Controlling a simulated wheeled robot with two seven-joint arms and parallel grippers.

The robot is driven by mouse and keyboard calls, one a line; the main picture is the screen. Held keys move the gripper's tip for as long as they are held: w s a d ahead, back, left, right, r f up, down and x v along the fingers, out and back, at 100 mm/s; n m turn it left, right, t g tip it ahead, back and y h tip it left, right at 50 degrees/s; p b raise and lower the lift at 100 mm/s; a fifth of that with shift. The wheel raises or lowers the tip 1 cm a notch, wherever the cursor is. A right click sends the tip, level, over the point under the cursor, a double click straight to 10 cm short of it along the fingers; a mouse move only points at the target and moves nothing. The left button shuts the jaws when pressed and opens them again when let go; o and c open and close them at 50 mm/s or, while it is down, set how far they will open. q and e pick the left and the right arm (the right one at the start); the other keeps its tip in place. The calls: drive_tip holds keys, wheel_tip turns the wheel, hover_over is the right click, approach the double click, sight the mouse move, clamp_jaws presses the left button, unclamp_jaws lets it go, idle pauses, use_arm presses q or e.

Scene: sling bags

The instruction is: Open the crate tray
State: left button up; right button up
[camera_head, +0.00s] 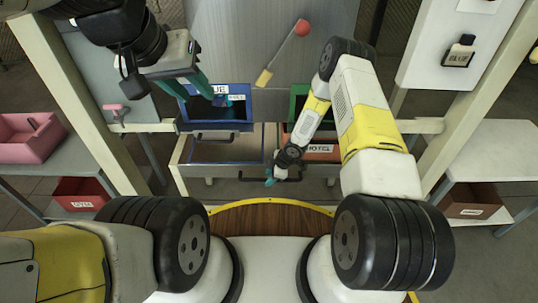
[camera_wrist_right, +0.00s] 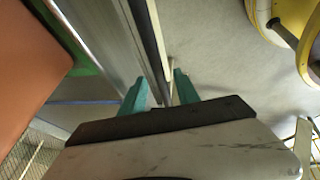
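The crate tray (camera_head: 177,168) is a light-framed drawer below the blue and green bins in the head view, with a dark handle bar along its front. My right gripper (camera_head: 271,181) is low at this front edge, beside the handle. In the right wrist view its teal fingers (camera_wrist_right: 160,90) stand apart, with a dark bar (camera_wrist_right: 149,35) running between them; whether they touch it is unclear. My left gripper (camera_head: 192,84) has its teal fingers apart above the blue bin (camera_head: 212,126), seemingly empty.
An orange bin labelled HOTEL (camera_head: 320,149) lies at the tray's right. A green bin (camera_head: 294,104) is partly hidden by my right arm. Pink (camera_head: 35,150) and red (camera_head: 80,200) bins stand left. A brown bin (camera_head: 470,211) stands right. Frame posts flank the work area.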

drive_tip(key=shift+a+f, duration=0.1)
drive_tip(key=shift+f, duration=0.15)
drive_tip(key=shift+c, duration=0.2)
clamp_jaws()
idle(1.1)
